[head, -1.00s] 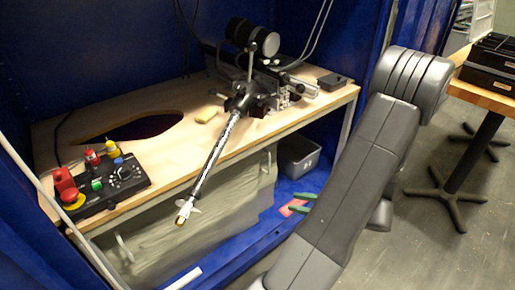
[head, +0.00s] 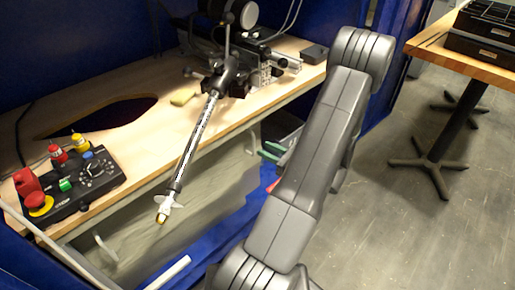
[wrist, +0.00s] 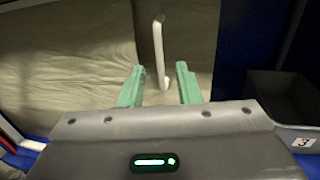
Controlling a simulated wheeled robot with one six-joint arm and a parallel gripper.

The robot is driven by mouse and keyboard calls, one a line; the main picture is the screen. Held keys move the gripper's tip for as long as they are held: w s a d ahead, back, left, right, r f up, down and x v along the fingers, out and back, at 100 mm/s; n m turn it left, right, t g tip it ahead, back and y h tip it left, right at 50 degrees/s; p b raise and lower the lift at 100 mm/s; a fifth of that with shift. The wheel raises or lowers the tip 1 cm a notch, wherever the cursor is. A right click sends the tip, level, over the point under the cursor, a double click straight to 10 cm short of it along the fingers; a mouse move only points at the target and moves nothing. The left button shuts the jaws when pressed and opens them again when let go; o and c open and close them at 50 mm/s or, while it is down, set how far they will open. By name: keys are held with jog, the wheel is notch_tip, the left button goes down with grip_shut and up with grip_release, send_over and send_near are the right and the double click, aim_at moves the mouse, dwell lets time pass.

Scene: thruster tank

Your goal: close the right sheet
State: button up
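Beige sheet material hangs under the bench (head: 205,190). In the wrist view, a seam separates a left sheet (wrist: 65,60) from a right sheet (wrist: 190,40). The right sheet carries a white upright handle (wrist: 158,50). My gripper (wrist: 160,86) is open, with two green fingers apart. The handle shows in the gap between the fingers, nearer the right one; I cannot tell whether they touch it. In the head view, my gripper (head: 275,151) is low at the bench's right end, partly hidden by my arm. Another white handle (head: 105,247) shows on the left sheet.
A dark grey bin (wrist: 283,98) labelled 3 stands just right of my gripper. A long rod with a propeller (head: 185,160) juts over the bench's front edge. A control box (head: 75,183) sits at the left. A wooden table (head: 470,50) stands right; grey floor between is clear.

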jog(key=x, duration=0.4)
jog(key=shift+w+a+b, duration=0.1)
jog(key=shift+a+b, duration=0.1)
jog(key=shift+b, duration=0.15)
grip_shut()
